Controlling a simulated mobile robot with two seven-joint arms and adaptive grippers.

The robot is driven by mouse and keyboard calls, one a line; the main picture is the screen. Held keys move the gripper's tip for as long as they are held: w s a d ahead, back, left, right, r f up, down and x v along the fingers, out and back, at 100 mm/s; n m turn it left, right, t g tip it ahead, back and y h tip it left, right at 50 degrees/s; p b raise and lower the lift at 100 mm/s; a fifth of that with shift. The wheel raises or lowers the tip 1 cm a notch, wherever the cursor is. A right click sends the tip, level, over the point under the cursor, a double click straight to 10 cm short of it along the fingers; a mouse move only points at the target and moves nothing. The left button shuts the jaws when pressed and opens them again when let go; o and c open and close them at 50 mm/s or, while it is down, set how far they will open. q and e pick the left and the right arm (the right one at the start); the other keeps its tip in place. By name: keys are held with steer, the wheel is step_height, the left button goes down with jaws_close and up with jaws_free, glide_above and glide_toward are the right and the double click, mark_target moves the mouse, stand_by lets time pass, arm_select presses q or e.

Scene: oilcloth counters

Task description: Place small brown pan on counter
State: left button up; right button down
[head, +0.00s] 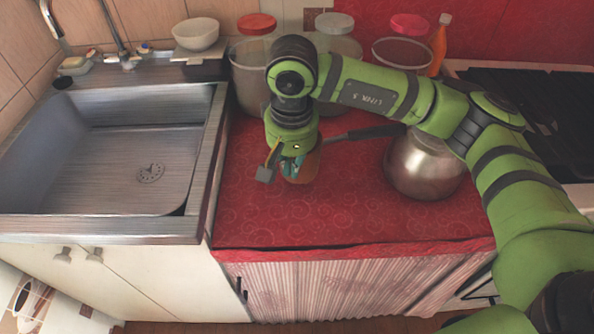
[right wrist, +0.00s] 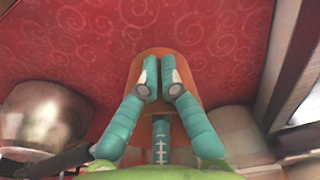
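The small brown pan (head: 310,168) is under my right gripper (head: 283,172), over the red counter (head: 350,215), mostly hidden by the gripper. In the right wrist view the pan's orange-brown body (right wrist: 190,62) shows around the teal fingers. The fingertips of this gripper (right wrist: 161,82) are drawn close together with a narrow gap over the pan, and appear shut on it. I cannot tell whether the pan touches the cloth. My left gripper is not in view.
A metal pot (head: 425,168) with a dark handle stands to the right; it also shows in the wrist view (right wrist: 42,115). Lidded jars (head: 250,85) and an orange bottle (head: 439,45) stand behind. A sink (head: 110,150) is left, a black stovetop (head: 550,110) right. The counter's front is clear.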

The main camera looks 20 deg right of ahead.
step_height(320, 180, down, 4)
steer(key=shift+r, duration=0.25)
steer(key=shift+a+f, duration=0.1)
steer(key=shift+f, duration=0.05)
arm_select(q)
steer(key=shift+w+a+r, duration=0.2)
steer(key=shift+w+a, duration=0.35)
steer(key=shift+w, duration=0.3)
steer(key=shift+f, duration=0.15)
arm_select(e)
steer(key=shift+f, duration=0.15)
steer(key=c, duration=1.4)
jaws_free()
steer(key=shift+c, duration=0.2)
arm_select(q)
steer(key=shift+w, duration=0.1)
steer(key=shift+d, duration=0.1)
